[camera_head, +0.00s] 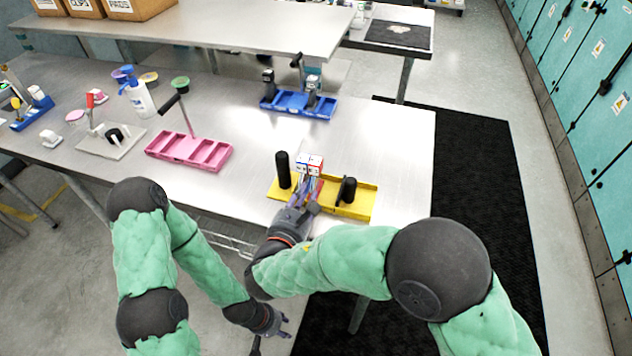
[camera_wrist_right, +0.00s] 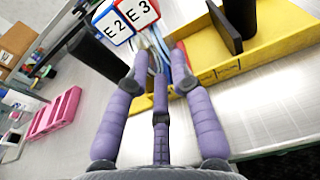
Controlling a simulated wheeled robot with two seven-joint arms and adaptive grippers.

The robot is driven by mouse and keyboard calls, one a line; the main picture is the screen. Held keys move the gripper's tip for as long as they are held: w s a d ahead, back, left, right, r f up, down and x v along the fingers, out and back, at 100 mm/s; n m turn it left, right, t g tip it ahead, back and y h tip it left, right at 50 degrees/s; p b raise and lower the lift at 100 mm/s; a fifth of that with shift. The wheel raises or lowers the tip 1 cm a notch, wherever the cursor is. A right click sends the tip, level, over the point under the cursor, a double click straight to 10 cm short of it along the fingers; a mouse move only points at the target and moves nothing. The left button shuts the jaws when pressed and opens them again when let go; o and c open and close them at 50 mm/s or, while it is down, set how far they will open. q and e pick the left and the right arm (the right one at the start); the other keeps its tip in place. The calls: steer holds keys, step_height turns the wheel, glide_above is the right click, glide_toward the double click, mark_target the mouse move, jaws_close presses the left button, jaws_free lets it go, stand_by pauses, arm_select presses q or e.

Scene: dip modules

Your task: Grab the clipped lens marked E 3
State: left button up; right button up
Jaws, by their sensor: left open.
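The white lens marked E 3 with a red edge (camera_wrist_right: 140,12) stands beside the white one marked E 2 with a blue edge (camera_wrist_right: 113,24). In the head view the pair (camera_head: 310,163) is at the yellow tray (camera_head: 358,206). My right gripper (camera_head: 308,190) is just in front of the pair. In the right wrist view its fingers (camera_wrist_right: 158,82) are spread, with thin blue and white parts beyond their tips. I see no firm grip on the lens, and any contact is unclear. My left gripper (camera_head: 277,327) is open and empty, low beside the table.
A black upright post (camera_head: 283,170) and a black piece (camera_head: 347,190) flank the lenses. A pink tray (camera_head: 190,150), a blue tray (camera_head: 298,103) and a white bottle (camera_head: 138,98) stand farther back. The table is clear right of the yellow tray.

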mark_target(312, 185)
steer(key=shift+w+d+f+b, duration=0.25)
steer(key=shift+w+b, duration=0.1)
steer(key=shift+w, duration=0.2)
steer(key=b+x, duration=0.1)
steer(key=x, duration=0.2)
steer(key=shift+w+d+f, duration=0.1)
steer(key=shift+w, duration=0.1)
steer(key=shift+w+d+b, duration=0.1)
steer(key=shift+w+b, duration=0.2)
steer(key=shift+w, duration=0.05)
jaws_close()
